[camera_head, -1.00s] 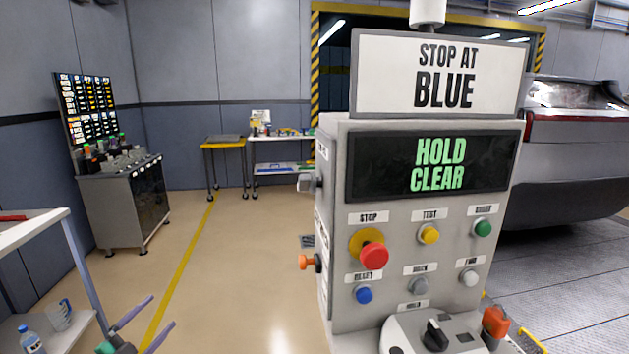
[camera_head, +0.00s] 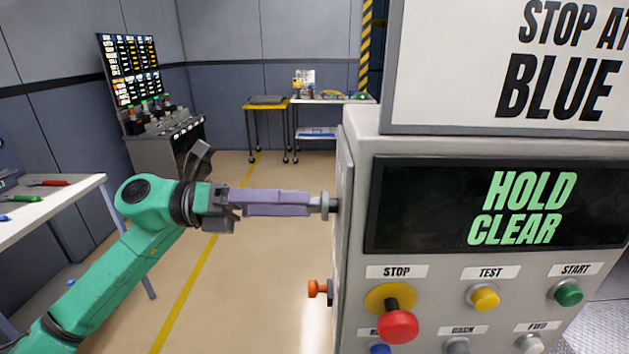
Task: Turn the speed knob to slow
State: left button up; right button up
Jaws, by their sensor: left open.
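The grey control box (camera_head: 356,190) stands close on the right. A grey knob-like fitting (camera_head: 327,206) sticks out of its left side; no label on it can be read, so I cannot tell whether it is the speed knob. My left gripper (camera_head: 308,203) is level and points right at this fitting. It is open, its purple fingers seen edge-on, with the tips at the fitting. I cannot tell whether they touch it or straddle it. My right gripper is not in view.
An orange side knob (camera_head: 318,289) sits below the fitting. The front has a red stop button (camera_head: 397,326), a yellow button (camera_head: 484,298), a green button (camera_head: 568,293) and a screen reading "HOLD CLEAR" (camera_head: 520,207). A white table (camera_head: 60,208) stands left; floor between is clear.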

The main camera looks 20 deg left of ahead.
aim_at(312, 212)
pick_arm(q)
jog(key=x, duration=0.1)
jog(key=p+x, duration=0.1)
jog(key=shift+w+d+r, duration=0.15)
jog(key=shift+d+r, duration=0.05)
jog(key=shift+d, duration=0.2)
jog(key=shift+d+f, duration=0.1)
jog(key=shift+d, duration=0.05)
jog(key=shift+f, duration=0.1)
jog(key=shift+c, duration=1.2)
jog(key=c, duration=1.1)
jog(key=shift+c, duration=0.2)
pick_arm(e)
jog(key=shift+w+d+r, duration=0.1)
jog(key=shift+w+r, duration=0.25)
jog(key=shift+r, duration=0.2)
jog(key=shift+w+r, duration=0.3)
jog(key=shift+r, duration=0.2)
